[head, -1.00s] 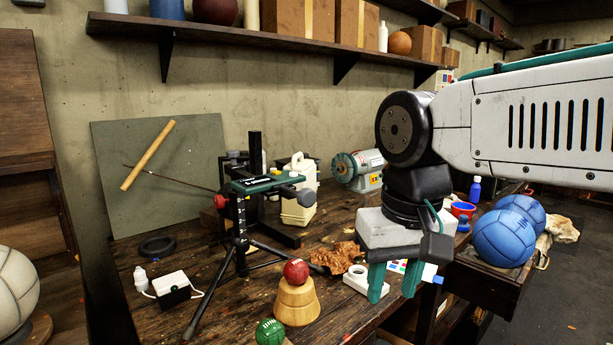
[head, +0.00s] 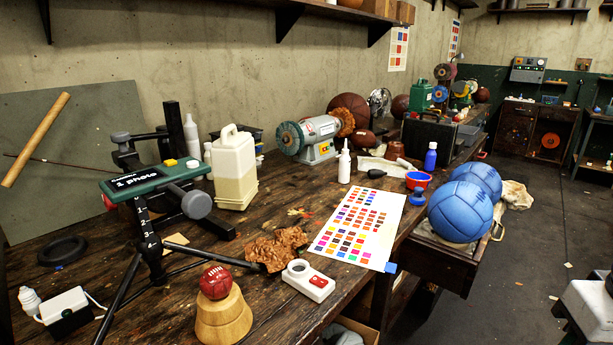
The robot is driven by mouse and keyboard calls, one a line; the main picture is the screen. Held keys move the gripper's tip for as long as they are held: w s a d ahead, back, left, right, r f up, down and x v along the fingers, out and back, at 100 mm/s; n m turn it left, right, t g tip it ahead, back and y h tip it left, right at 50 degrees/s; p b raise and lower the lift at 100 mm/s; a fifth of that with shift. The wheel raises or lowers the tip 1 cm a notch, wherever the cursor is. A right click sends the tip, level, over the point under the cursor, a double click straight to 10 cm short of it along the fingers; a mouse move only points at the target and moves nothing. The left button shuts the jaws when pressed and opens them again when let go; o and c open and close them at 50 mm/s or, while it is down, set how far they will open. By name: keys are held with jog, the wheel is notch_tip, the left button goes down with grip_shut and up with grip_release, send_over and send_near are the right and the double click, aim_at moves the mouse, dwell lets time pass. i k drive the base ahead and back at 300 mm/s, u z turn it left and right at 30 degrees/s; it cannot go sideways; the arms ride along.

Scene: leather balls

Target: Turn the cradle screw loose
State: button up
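A green-topped cradle head (head: 150,181) marked "1 photo" sits on a black tripod (head: 148,240) at the left of the bench. A round grey knob (head: 197,205) sticks out at its right front. A red knob (head: 109,202) shows partly at its left. I cannot tell which knob is the cradle screw, nor whether either is tight. A small yellow piece (head: 192,163) lies on the right end of the green top. My gripper's fingers are out of view.
A red ball (head: 215,282) on a wooden stand (head: 223,320) is in front of the tripod. A white box with a red switch (head: 308,281), brown leather (head: 276,248) and a colour chart (head: 358,226) lie to the right. A cream jug (head: 235,172) stands behind. Blue balls (head: 461,211) sit farther right.

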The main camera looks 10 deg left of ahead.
aim_at(197, 204)
jog(key=z, duration=0.25)
jog(key=k, duration=1.25)
jog(key=u, duration=1.4)
jog(key=i, duration=0.5)
jog(key=u, duration=0.1)
